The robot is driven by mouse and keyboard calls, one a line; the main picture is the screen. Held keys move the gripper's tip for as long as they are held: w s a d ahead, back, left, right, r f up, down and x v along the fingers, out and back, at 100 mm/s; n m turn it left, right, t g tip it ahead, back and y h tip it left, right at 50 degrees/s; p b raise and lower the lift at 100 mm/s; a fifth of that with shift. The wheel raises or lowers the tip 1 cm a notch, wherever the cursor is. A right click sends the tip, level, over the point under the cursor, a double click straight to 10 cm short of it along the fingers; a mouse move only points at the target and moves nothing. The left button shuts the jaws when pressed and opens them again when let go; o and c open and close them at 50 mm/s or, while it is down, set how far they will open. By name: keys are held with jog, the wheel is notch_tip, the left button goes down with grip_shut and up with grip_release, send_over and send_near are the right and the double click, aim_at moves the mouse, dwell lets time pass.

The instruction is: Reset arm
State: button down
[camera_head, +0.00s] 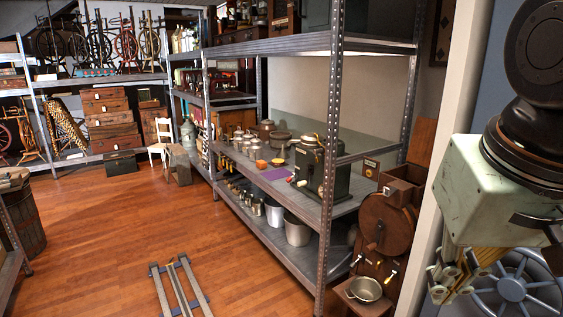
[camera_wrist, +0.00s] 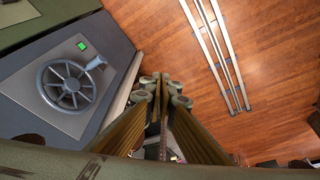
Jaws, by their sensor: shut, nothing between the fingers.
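My gripper (camera_head: 446,280) hangs at the lower right of the head view, below the pale green wrist housing of my arm. Its brass-coloured fingers are shut with nothing between them. In the wrist view my gripper (camera_wrist: 165,88) points away from the camera, its fingertips together near the middle of the picture. It touches nothing that I can see. A blue-grey spoked wheel (camera_head: 512,289) is behind and beside the gripper; the wheel also shows at the left of the wrist view (camera_wrist: 68,86), on a grey panel. Part of my arm is cut off by the head view's right edge.
A metal shelf unit (camera_head: 262,217) holds pots, tins and a dark green machine (camera_head: 322,172). Beside it stand a round brown wooden device (camera_head: 386,226) and a metal pot (camera_head: 365,289) on a low stand. A pale post (camera_head: 452,95) separates these from my arm. Wooden floor lies open at left.

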jog(key=s+a+f+n, duration=0.1)
jog(key=s+a, duration=0.1)
jog(key=s, duration=0.5)
jog(key=shift+s+a+y, duration=0.15)
jog(key=shift+s+y, duration=0.1)
jog(key=shift+y, duration=0.15)
dwell(0.9)
